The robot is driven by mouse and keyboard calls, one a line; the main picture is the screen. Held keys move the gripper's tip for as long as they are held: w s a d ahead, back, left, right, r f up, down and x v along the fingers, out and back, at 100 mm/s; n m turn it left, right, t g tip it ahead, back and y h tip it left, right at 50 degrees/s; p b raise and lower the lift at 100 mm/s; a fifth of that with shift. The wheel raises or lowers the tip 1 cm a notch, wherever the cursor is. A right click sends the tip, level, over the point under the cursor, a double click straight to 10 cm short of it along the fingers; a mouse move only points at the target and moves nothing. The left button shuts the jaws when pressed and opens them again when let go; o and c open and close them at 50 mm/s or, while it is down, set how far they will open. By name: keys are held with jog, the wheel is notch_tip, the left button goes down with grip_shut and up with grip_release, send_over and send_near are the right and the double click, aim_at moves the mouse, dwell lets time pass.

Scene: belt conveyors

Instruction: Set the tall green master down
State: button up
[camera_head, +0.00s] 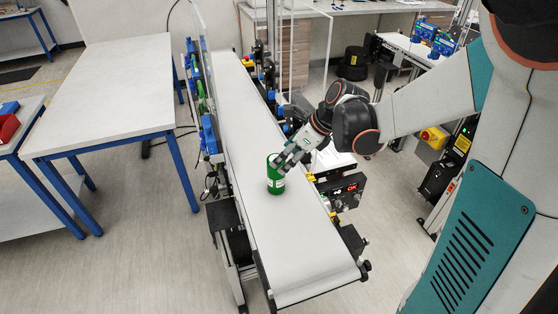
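The tall green master (275,182) is a green cylinder with a pale label on its side. It stands upright over the light belt of the conveyor (296,250), left of the control box. My gripper (281,164) reaches in from the upper right, with its fingers at the upper part of the cylinder and closed on it. The fingers cover part of its upper right side. I cannot tell whether its base touches the belt or hangs just above it.
A control box (344,191) with a red display sits at the belt's right edge. Blue fittings (210,134) line the left edge. The belt is bare in front of and behind the cylinder. A white table (105,95) stands left, and a yellow emergency-stop box (433,137) right.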

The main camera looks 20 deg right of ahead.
jog(key=v, duration=0.5)
jog(key=shift+p, duration=0.35)
